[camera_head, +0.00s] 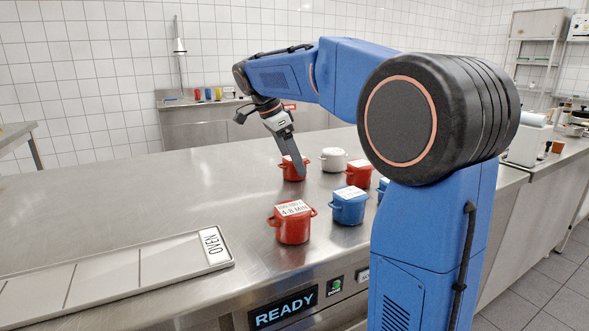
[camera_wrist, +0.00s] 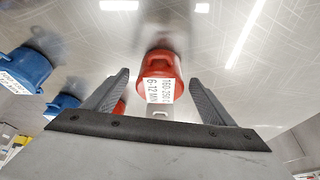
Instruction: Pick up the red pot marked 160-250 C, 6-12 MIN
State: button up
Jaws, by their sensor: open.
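The red pot marked 160-250 C, 6-12 MIN (camera_wrist: 158,62) is upright on the steel counter, its lid label readable in the wrist view. My gripper (camera_wrist: 158,78) is open, with one finger on each side of this pot in that view and nothing held. In the head view my gripper (camera_head: 298,172) points down at the far red pot (camera_head: 288,174), partly covering it; its label is not readable there. Contact between fingers and pot cannot be told.
A nearer red pot marked 4-8 MIN (camera_head: 292,230), a blue pot (camera_head: 348,210), another red pot (camera_head: 358,178) and a white pot (camera_head: 333,160) stand close by. A tray marked OVEN (camera_head: 228,252) lies at the front left. The counter's left middle is clear.

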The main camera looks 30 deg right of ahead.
jog(key=shift+x, duration=0.85)
jog(key=c, duration=1.4)
jog(key=shift+r, duration=0.1)
